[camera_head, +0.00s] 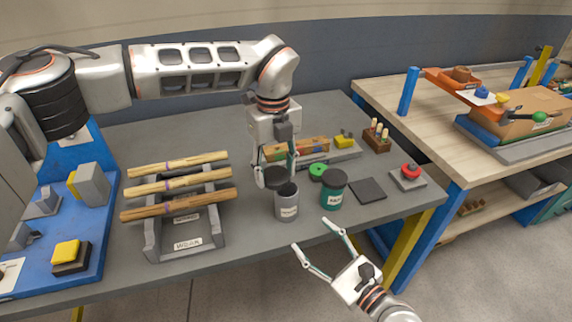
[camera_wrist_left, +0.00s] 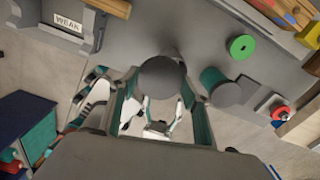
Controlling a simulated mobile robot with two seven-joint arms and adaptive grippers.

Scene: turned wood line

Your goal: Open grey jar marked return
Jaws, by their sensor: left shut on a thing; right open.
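The grey jar (camera_head: 287,207) stands upright on the grey bench, its dark mouth showing; its label is too small to read. My left gripper (camera_head: 275,178) is shut on a round dark lid (camera_head: 273,174), held just above and behind the jar's mouth. My right gripper (camera_head: 310,234) is open and empty, in front of the bench edge.
A green jar (camera_head: 332,194) with a dark lid stands close right of the grey jar. A green ring (camera_head: 317,170), dark square pad (camera_head: 368,190) and red button (camera_head: 410,172) lie nearby. A rack marked WEAK (camera_head: 187,243) holds wooden spindles at left.

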